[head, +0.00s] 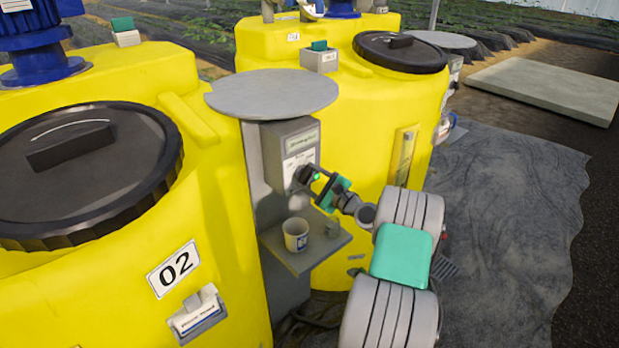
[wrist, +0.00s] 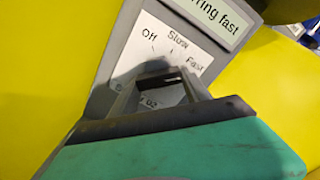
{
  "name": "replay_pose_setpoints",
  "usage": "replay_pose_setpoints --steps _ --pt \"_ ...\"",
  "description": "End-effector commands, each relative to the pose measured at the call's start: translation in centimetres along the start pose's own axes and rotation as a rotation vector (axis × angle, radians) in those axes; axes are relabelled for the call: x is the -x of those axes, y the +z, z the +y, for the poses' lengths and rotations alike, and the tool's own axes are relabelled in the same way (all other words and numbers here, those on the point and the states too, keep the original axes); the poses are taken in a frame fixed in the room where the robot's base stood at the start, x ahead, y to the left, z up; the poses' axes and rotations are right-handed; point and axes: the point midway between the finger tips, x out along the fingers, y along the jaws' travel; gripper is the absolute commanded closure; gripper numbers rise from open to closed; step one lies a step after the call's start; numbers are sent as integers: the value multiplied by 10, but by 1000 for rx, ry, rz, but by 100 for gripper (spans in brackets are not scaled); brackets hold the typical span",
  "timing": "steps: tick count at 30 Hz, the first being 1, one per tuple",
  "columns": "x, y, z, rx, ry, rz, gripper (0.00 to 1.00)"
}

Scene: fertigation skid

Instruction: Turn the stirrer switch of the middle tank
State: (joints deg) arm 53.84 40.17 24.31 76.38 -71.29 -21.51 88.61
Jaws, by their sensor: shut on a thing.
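The grey stirrer control box (head: 290,143) stands on a post beside the yellow tank marked 02 (head: 205,225). In the wrist view its white dial plate (wrist: 158,48) reads Off, Slow and Fast, with "02" partly visible lower down. The green-tinted display above the dial (wrist: 212,15) shows "...rring fast"; its start is cut off. My gripper (head: 308,176) is at the dial, its fingers shut on the stirrer switch. The knob is mostly hidden by the fingers, so I cannot tell where it points. In the wrist view my fingers (wrist: 163,88) cover the lower dial.
A small shelf (head: 315,248) below the box holds a white cup (head: 296,235) and a small grey block. A round grey plate (head: 270,93) sits above the box. Another yellow tank (head: 300,60) stands behind. Free floor with a grey sheet (head: 510,200) lies to the right.

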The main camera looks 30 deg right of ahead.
Motion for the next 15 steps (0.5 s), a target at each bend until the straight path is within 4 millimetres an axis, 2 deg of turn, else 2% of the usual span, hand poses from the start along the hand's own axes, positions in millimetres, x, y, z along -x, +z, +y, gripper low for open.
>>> replay_pose_setpoints --steps 6,7,15 --pt "0 -1 1 -3 0 1 85" --pt "0 -1 1 -3 0 1 44" --pt "0 0 1 -1 1 0 23"
